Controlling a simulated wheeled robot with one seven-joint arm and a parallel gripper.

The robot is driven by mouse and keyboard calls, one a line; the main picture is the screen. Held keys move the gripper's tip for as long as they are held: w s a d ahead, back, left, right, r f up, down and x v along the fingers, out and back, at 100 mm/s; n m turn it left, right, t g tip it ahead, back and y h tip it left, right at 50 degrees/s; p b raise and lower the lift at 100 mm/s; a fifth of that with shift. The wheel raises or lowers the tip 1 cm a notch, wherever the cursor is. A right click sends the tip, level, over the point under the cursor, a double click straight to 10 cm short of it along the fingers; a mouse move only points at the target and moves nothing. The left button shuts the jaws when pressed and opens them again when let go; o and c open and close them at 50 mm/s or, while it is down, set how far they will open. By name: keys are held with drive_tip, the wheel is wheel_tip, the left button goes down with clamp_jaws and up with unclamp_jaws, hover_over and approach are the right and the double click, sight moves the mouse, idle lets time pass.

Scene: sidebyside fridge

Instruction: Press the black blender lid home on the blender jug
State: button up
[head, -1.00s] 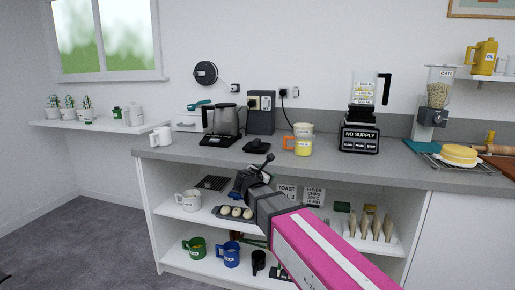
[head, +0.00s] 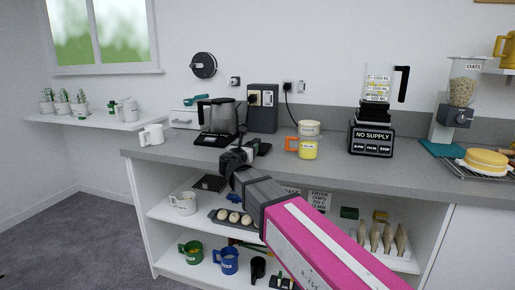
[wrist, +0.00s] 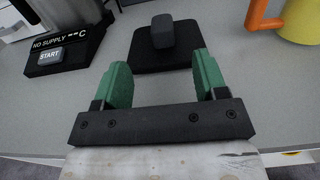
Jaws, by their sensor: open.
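The black blender lid (head: 264,149) lies on the grey counter, partly hidden behind my gripper in the head view. In the wrist view the lid (wrist: 165,45) is a flat black square with an upright rounded knob on top. My gripper (wrist: 162,78) is open and empty, its two green fingers apart and pointing at the lid. The knob lies ahead, roughly between the finger lines and beyond the tips. In the head view my gripper (head: 236,158) is at the counter's front edge. The clear blender jug (head: 379,84), with a black handle, stands upright on the black "NO SUPPLY" base (head: 371,138), its top apparently uncovered.
An oats dispenser (head: 458,100) and yellow cake (head: 487,159) are at the right. Open shelves lie below the counter.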

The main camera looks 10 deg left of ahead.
sight(254, 142)
drive_tip(key=w, duration=0.5)
drive_tip(key=shift+d, duration=0.15)
drive_tip(key=shift+w+d+f, duration=0.15)
drive_tip(key=shift+w+f, duration=0.05)
drive_tip(key=shift+w, duration=1.1)
drive_tip(key=shift+w+d+f, duration=0.1)
drive_tip(key=shift+w+f, duration=0.05)
drive_tip(key=shift+w, duration=1.15)
drive_tip(key=c, duration=1.1)
